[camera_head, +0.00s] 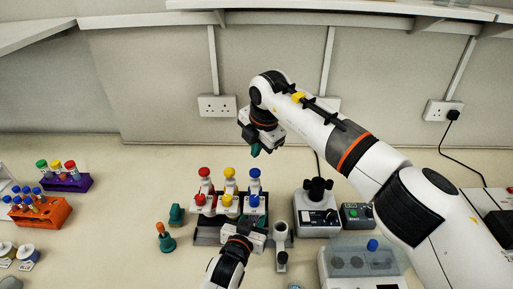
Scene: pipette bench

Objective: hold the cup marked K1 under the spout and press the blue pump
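A dispenser rack (206,232) at bench centre holds pumps with red, yellow and blue heads. The blue pump (254,174) is the rightmost, with a blue round part in front of it. My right gripper (255,150) hangs just above the blue pump's head, apart from it. Its teal tips show as one small patch, so its opening is unclear. My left gripper (246,233) is low in front of the rack's right side, below the blue pump. Its fingers and anything between them are hidden. I cannot make out the K1 mark or a cup under the spout.
Small labelled pots (27,257) stand at far left, near an orange tube rack (40,214) and a purple rack (66,183). A teal tool with an orange top (164,238) stands left of the dispenser. A microscope-like device (317,212) and a clear-lidded machine (362,262) stand right.

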